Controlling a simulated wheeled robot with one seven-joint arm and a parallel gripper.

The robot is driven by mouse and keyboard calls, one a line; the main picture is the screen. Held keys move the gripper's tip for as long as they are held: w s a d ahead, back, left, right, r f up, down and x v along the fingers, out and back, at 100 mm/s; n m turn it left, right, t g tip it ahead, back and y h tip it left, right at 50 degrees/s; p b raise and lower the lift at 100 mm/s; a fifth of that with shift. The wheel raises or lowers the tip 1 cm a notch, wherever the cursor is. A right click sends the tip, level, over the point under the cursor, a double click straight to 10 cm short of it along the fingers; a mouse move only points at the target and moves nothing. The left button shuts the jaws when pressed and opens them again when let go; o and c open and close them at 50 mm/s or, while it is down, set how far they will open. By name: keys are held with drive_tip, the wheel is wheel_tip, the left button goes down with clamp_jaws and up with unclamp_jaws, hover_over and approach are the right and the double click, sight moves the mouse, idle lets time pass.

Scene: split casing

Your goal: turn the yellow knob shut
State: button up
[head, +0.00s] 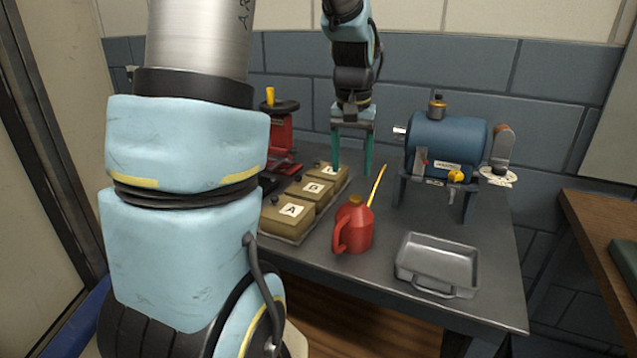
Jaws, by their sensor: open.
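The yellow knob (457,177) is on the lower front of a blue cylindrical machine (447,138) that stands on legs at the back right of the table. The knob is small here, and I cannot tell how far it is turned. My gripper (352,170) points down with its two green fingers apart and nothing between them. It is above the back of the table, to the left of the blue machine and clear of the knob. A small spout or valve hangs just below the knob.
A red oil can (354,228) with a thin yellow spout stands in front of my gripper. A grey metal tray (437,264) is at the front right. Lettered tan boxes (287,221) and a red device (281,135) are to the left. A blue-grey wall is behind.

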drive_tip(key=s+a+f, duration=0.3)
drive_tip(key=s+a, duration=0.1)
drive_tip(key=a, duration=0.3)
drive_tip(key=shift+s+n, duration=0.2)
drive_tip(key=shift+n, duration=0.2)
drive_tip(key=s+a+f, duration=0.3)
drive_tip(key=s+a, duration=0.2)
drive_tip(key=s, duration=0.1)
drive_tip(key=shift+s+a+n+t, duration=0.25)
drive_tip(key=shift+a+n+t, duration=0.05)
drive_tip(key=shift+a+n, duration=0.1)
idle(1.2)
